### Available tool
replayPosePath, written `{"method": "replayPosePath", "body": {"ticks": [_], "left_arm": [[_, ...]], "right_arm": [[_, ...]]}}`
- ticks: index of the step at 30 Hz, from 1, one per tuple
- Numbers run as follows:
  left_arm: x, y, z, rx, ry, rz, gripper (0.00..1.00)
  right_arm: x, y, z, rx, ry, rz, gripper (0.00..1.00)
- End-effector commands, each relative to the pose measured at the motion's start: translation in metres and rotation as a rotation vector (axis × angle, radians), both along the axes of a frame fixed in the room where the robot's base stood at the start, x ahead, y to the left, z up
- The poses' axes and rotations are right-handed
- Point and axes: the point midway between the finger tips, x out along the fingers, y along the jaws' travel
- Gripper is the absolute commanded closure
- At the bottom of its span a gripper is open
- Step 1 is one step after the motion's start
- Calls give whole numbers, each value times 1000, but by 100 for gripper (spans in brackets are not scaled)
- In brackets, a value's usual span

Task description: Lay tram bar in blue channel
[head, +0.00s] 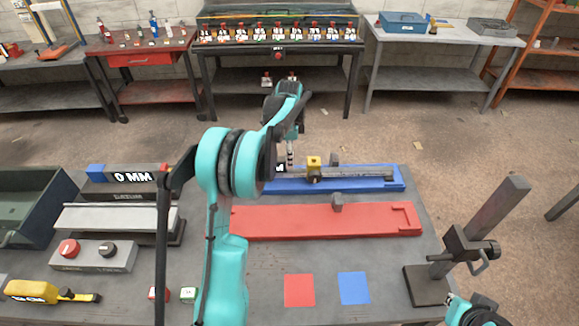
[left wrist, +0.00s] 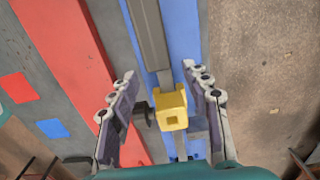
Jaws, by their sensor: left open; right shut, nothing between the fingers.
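The tram bar (head: 350,176), a long grey bar with a yellow block (head: 314,168) on it, lies lengthwise along the blue channel (head: 394,181). In the left wrist view the bar (left wrist: 148,40) runs along the blue channel (left wrist: 185,30), and the yellow block (left wrist: 171,108) shows between the spread fingers. My left gripper (left wrist: 160,105) is open; in the head view it (head: 290,158) hangs over the channel's left part, left of the yellow block. Whether a finger touches the bar cannot be told. My arm hides the channel's left end. My right gripper is out of view; only part of that arm shows bottom right.
A red channel (head: 325,221) lies nearer than the blue one. Red (head: 299,290) and blue (head: 354,288) squares mark the front. A dark angled post on a stand (head: 428,285) stands at the right. A display box (head: 130,178), button box (head: 95,256) and green bin (head: 30,205) are at left.

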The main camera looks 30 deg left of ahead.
Motion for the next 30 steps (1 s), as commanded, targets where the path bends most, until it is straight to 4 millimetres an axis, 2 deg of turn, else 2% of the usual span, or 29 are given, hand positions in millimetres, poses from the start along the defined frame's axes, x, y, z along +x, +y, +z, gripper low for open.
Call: {"method": "replayPosePath", "body": {"ticks": [3, 7, 25, 30], "left_arm": [[0, 0, 20, 0, 0, 0, 52], [0, 0, 32, 0, 0, 0, 52], [0, 0, 36, 1, -1, 1, 52], [-11, -17, 50, 9, -32, 50, 52]], "right_arm": [[0, 0, 0, 0, 0, 0, 100], [0, 0, 0, 0, 0, 0, 100], [0, 0, 0, 0, 0, 0, 100], [0, 0, -3, 0, 0, 0, 100]]}}
